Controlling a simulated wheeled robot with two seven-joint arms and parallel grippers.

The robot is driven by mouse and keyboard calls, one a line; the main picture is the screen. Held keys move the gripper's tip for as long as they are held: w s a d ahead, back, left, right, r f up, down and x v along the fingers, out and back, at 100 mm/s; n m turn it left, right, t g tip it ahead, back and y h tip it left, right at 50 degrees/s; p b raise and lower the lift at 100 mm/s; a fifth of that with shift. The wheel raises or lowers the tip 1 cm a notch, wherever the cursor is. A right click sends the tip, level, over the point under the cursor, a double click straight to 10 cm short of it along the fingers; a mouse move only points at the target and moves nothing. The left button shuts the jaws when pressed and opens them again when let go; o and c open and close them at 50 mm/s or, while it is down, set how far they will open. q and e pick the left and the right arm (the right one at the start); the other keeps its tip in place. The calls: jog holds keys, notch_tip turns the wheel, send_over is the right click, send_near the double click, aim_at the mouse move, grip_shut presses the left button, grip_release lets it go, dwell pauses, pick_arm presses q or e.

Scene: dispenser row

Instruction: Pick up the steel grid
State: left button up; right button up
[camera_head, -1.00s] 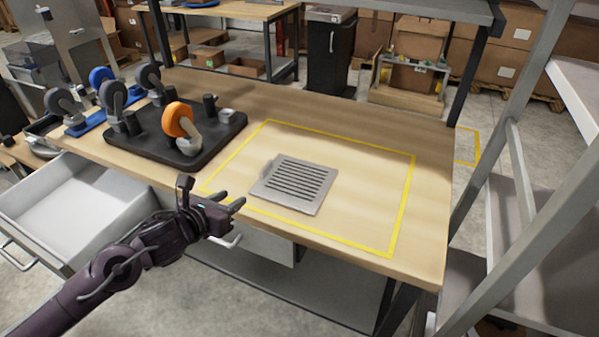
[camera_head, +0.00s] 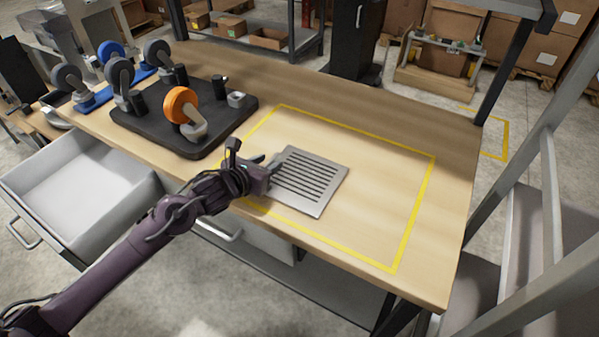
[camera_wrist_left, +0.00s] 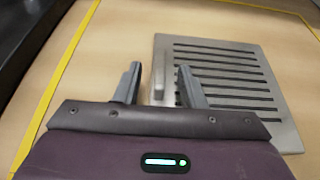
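The steel grid (camera_head: 312,182) is a flat grey slotted plate with a small raised tab on its left side. It lies on the wooden table inside a yellow taped rectangle, and it also shows in the left wrist view (camera_wrist_left: 228,88). My left gripper (camera_head: 268,163) is at the grid's left edge. In the left wrist view my left gripper (camera_wrist_left: 158,82) is open, its two fingers on either side of the tab, with a gap on the left. One finger overlaps the plate in the picture. I cannot tell if it touches. My right gripper is not in view.
The table right of the grid is clear. A metal shelf frame (camera_head: 535,200) stands at the right.

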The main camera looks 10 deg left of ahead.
pick_arm(q)
jog(key=shift+w+d+f, duration=0.15)
jog(key=shift+w+d, duration=0.1)
jog(key=shift+w, duration=0.4)
jog(key=shift+w+d+f, duration=0.15)
jog(key=shift+w+f, duration=0.15)
jog(key=shift+w, duration=0.05)
jog(key=shift+c, duration=0.7)
grip_shut()
jog(key=shift+r, duration=0.1)
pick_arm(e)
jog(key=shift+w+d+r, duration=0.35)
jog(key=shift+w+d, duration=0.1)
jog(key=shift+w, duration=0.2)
pick_arm(q)
jog(key=shift+r, duration=0.1)
